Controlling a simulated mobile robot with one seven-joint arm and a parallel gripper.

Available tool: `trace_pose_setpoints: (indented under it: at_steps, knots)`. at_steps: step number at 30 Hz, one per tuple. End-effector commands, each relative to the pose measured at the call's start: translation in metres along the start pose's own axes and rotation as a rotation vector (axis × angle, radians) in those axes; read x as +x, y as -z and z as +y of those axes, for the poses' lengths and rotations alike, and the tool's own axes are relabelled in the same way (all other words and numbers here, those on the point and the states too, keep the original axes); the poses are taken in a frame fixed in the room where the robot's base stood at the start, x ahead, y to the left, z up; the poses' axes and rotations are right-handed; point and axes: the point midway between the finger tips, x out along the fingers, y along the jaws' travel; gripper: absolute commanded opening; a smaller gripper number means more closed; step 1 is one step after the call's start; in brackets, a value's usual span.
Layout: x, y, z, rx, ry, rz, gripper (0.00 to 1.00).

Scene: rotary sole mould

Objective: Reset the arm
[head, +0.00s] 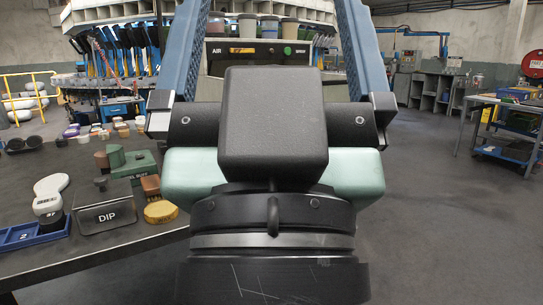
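My gripper (273,10) fills the middle of the head view, seen from behind. Its black body and round wrist are in the foreground, with pale green parts at both sides. Two blue lattice fingers stand wide apart and run up past the top edge, so their tips are cut off. Nothing shows held between the visible parts of the fingers. The rest of my arm is below the frame.
An AIR panel (257,52) with cups on top stands behind my gripper. A cart (508,130) is at right; the floor (440,220) before it is clear.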

Motion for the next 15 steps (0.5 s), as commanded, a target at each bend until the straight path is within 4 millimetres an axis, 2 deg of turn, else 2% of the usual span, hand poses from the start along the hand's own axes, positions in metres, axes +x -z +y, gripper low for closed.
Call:
trace_pose_setpoints:
  at_steps: [1,15]
  knots:
    - [0.025,0.023,0.000,0.000,0.000,-0.002,1.00]
    - [0.133,0.123,-0.001,-0.001,0.002,-0.005,1.00]
